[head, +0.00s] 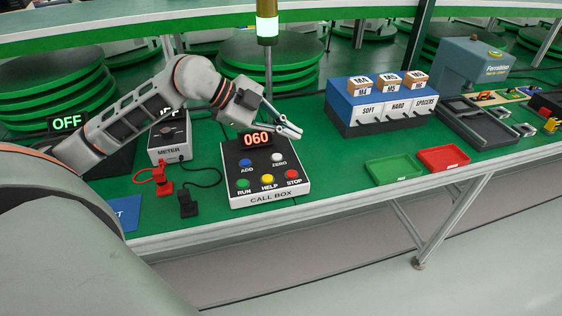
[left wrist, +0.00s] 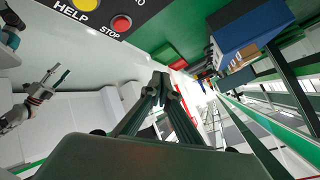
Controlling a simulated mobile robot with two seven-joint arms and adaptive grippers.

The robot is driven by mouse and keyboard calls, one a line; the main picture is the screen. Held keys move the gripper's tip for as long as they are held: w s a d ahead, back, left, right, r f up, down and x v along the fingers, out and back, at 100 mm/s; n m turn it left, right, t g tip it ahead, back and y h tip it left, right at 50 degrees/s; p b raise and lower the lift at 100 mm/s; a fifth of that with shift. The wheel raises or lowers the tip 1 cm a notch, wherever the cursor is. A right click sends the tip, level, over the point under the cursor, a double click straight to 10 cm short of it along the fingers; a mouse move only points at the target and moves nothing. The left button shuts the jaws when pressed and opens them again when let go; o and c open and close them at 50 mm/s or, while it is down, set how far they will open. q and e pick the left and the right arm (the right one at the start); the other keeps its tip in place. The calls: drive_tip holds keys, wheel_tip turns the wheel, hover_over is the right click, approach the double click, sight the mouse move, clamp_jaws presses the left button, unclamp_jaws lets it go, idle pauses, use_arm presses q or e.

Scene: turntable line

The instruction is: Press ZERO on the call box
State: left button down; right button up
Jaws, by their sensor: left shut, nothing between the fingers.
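The call box (head: 238,190) sits on the green bench, its display (head: 257,140) lit with 060. Its white ZERO button (head: 277,158) is at the upper right of the panel, beside the blue ADD button (head: 246,167). My left gripper (head: 299,133) is shut and empty above the box's back right corner, up and right of ZERO and apart from it. My right gripper (left wrist: 60,75) shows at the left of the left wrist view, open and empty.
A meter (head: 169,140) with red and black plugs stands left of the box. Green (head: 394,170) and red (head: 443,159) trays lie to the right, before a blue dispenser (head: 345,117). A lit post (head: 267,45) rises behind my left gripper.

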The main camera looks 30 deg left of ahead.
use_arm(q)
drive_tip(key=w+a+n+y, duration=0.1)
drive_tip(key=a+y, duration=0.1)
drive_tip(key=a, duration=0.4)
drive_tip(key=shift+w+r+n+t+y, duration=0.2)
drive_tip(key=shift+r+n+t+y, duration=0.1)
drive_tip(key=shift+r+n, duration=0.1)
use_arm(e)
drive_tip(key=shift+s+f, duration=0.2)
drive_tip(key=shift+f, duration=0.2)
use_arm(q)
drive_tip(key=b, duration=0.3)
hover_over(275, 157)
wheel_tip(275, 157, down, 5)
drive_tip(key=shift+r, duration=0.2)
wheel_tip(275, 157, down, 3)
drive_tip(key=shift+r+b, duration=0.15)
drive_tip(key=shift+b, duration=0.5)
drive_tip(key=shift+f, duration=0.8)
use_arm(e)
drive_tip(key=shift+w+a+f, duration=0.25)
drive_tip(key=shift+w+a, duration=0.15)
drive_tip(key=shift+a, duration=0.2)
